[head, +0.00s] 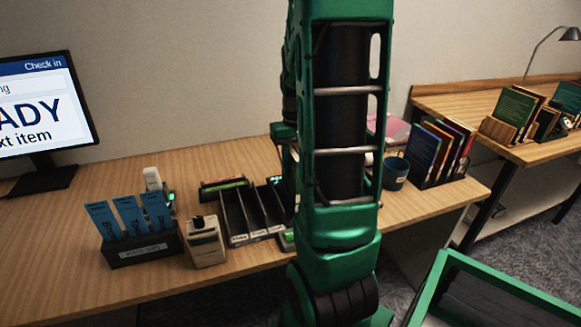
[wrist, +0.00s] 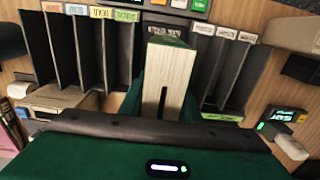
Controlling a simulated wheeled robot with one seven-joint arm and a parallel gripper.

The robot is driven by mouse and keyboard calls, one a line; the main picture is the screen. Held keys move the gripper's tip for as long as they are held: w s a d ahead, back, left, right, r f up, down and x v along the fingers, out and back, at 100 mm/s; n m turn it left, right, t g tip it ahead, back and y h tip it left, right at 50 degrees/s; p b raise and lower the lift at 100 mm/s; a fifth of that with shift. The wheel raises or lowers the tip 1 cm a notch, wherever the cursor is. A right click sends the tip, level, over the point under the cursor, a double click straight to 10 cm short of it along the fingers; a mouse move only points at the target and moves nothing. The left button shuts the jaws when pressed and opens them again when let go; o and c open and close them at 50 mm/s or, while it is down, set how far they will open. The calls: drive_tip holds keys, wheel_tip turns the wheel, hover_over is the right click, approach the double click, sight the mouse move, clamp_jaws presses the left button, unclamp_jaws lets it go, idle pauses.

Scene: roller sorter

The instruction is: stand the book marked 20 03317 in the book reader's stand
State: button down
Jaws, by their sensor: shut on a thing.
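My gripper (wrist: 163,102) shows in the wrist view, shut on a book (wrist: 168,70). The pale page edges face the camera, with a strip of green cover at the top. No number can be read on it, so I cannot tell whether it is the one marked 20 03317. The book is in front of the sorter's dark dividers, with labelled slots on both sides. In the head view my arm hides the gripper and the book. I cannot make out the book reader's stand; the arm or the book may hide it.
The desk (head: 60,230) holds a dark slotted sorter (head: 240,212), a box of blue cards (head: 145,248), a beige device (head: 205,240), a monitor (head: 45,110), a blue mug (head: 396,172) and upright books (head: 440,150). A green-framed bin (head: 480,265) stands at the lower right.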

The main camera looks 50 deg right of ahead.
drive_tip(key=shift+f, duration=0.5)
idle(0.4)
drive_tip(key=c, duration=1.3)
unclamp_jaws()
drive_tip(key=shift+o, duration=0.2)
drive_tip(key=shift+r, duration=0.1)
wheel_tip(320, 180, up, 10)
drive_tip(key=shift+w+r, duration=0.15)
drive_tip(key=shift+r, duration=0.1)
